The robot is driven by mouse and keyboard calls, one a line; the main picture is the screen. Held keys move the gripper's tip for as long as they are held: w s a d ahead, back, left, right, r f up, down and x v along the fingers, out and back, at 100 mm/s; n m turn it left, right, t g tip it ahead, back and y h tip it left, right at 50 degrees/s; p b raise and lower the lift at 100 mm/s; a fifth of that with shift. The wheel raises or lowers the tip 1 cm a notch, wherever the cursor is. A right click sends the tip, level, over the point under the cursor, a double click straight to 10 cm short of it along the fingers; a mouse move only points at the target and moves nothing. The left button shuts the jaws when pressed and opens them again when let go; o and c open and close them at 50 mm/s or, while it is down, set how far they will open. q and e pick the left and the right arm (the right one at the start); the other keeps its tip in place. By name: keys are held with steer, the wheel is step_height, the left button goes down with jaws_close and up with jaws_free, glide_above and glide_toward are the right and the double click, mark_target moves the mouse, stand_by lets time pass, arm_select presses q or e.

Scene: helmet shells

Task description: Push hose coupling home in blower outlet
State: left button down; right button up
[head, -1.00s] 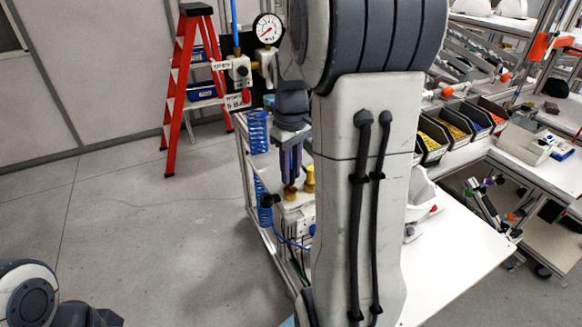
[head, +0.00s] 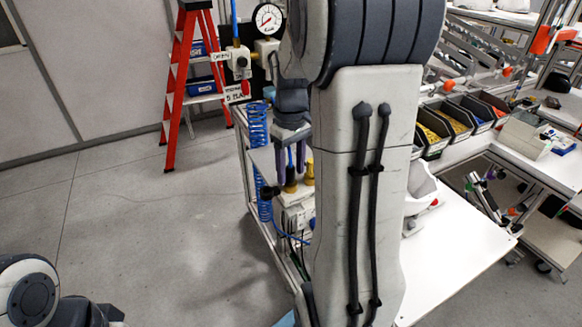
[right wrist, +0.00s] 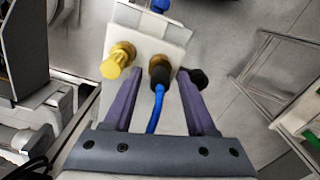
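The blower outlet is a brass port (right wrist: 160,62) on the pale block (right wrist: 138,38); in the head view the block (head: 299,195) sits low behind my right arm. The black hose coupling (right wrist: 160,76), with its blue hose (right wrist: 156,108), is at the brass port and looks seated in it; the exact depth is hard to tell. My right gripper (right wrist: 159,80) is open, one purple finger on each side of the coupling and hose, with gaps showing. It also shows in the head view (head: 292,170). My left gripper is out of view.
A yellow fitting (right wrist: 118,60) stands beside the port, left of the left finger. A black knob (right wrist: 197,79) is close to the right finger. A gauge (head: 268,18), blue coiled hose (head: 257,135) and red ladder (head: 180,90) stand behind. A white table (head: 455,245) lies right.

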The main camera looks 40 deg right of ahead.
mark_target(291, 167)
steer(key=shift+r, duration=0.1)
step_height(291, 167, up, 10)
steer(key=b, duration=0.2)
steer(key=s+a+f+n+b, duration=0.15)
steer(key=a+f, duration=0.35)
steer(key=a, duration=0.6)
steer(key=s+a+f+n+b, duration=0.1)
steer(key=s+a+f+n, duration=0.3)
steer(key=a, duration=0.7)
steer(key=s+a+f+n+y+b, duration=0.1)
steer(key=s+a+f, duration=0.8)
steer(key=s, duration=0.1)
steer(key=shift+s+f+b, duration=0.3)
steer(key=shift+f+b, duration=0.1)
steer(key=shift+n, duration=0.25)
